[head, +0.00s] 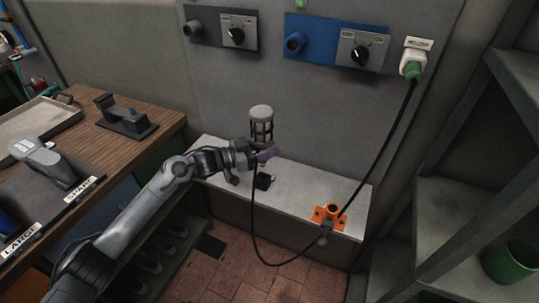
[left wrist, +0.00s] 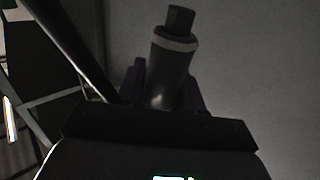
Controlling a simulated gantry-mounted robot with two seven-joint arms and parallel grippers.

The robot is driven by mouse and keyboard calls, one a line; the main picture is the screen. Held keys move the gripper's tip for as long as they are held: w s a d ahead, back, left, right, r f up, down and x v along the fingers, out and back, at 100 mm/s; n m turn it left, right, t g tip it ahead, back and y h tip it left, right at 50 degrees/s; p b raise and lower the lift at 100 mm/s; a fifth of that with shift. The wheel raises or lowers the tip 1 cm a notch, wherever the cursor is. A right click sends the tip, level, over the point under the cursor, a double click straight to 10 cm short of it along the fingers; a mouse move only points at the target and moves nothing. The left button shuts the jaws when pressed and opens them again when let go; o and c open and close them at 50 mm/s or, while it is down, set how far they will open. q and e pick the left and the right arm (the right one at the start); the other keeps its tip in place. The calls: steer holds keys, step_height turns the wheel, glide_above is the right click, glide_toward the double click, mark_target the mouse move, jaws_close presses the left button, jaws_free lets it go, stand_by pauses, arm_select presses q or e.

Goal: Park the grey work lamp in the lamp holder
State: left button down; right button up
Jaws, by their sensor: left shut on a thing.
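The grey work lamp (head: 261,122), with a caged head and grey cap, stands upright above the pale ledge against the back panel. My left gripper (head: 265,154) is shut on it below the cage. In the left wrist view a dark handle-like part of the lamp (left wrist: 172,75), with a pale band and black end, sits between the fingers. An orange bracket (head: 328,216), which looks like the lamp holder, stands on the ledge to the right, apart from the lamp. A black cable (head: 256,235) hangs in a loop below the lamp. My right gripper is not in view.
The cable's green plug (head: 412,71) sits in a white wall socket; the cable passes close by the orange bracket. A wooden bench (head: 90,150) is left, grey shelving (head: 450,215) right.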

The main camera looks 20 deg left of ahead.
mark_target(260, 164)
arm_select(q)
steer(key=shift+f, duration=0.1)
stand_by(0.4)
steer(key=shift+f+b, duration=2.6)
steer(key=shift+f, duration=0.15)
steer(key=shift+s+r+p, duration=0.1)
steer(key=shift+p, duration=0.2)
steer(key=shift+p, duration=0.4)
steer(key=shift+p, duration=0.3)
stand_by(0.3)
